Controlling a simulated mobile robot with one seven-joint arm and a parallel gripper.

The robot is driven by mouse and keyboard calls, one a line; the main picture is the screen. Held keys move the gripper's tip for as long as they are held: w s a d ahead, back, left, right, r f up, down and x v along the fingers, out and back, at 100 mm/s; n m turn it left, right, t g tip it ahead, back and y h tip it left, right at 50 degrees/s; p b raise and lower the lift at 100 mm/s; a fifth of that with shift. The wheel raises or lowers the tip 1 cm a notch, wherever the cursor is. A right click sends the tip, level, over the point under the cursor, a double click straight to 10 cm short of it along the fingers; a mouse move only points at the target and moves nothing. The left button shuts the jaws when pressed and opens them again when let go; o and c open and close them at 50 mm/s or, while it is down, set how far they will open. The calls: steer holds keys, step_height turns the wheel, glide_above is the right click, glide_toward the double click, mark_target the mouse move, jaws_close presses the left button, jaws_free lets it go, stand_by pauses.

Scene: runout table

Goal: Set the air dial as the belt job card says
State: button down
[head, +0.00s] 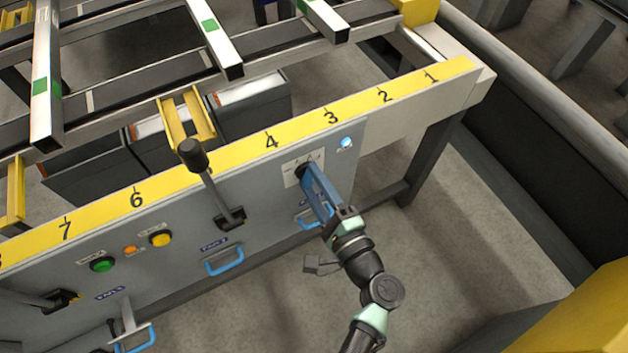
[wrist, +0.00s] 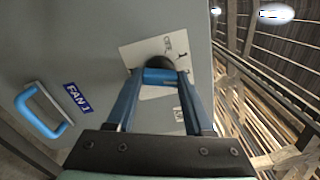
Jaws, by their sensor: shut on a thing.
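The air dial has a black knob (head: 301,170) on a pale marked plate (head: 290,180) on the grey front panel. In the wrist view the dark knob (wrist: 154,62) and its plate (wrist: 131,56) lie straight ahead. My gripper (head: 308,174) has its blue fingers shut on the knob; in the wrist view the fingertips (wrist: 159,76) meet it. The fingers hide part of the knob and plate, so I cannot read the setting. I cannot make out a belt job card.
A lit blue-white lamp (head: 346,142) is right of the dial. A black-knobbed lever (head: 193,155) sticks up to the left. Blue handles, one (head: 223,261) below the lever, jut from the panel. A green button (head: 102,265) and yellow button (head: 161,239) are further left. Floor right of my arm is clear.

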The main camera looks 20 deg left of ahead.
steer(key=shift+c, duration=1.4)
jaws_free()
steer(key=v, duration=1.3)
steer(key=shift+p, duration=0.45)
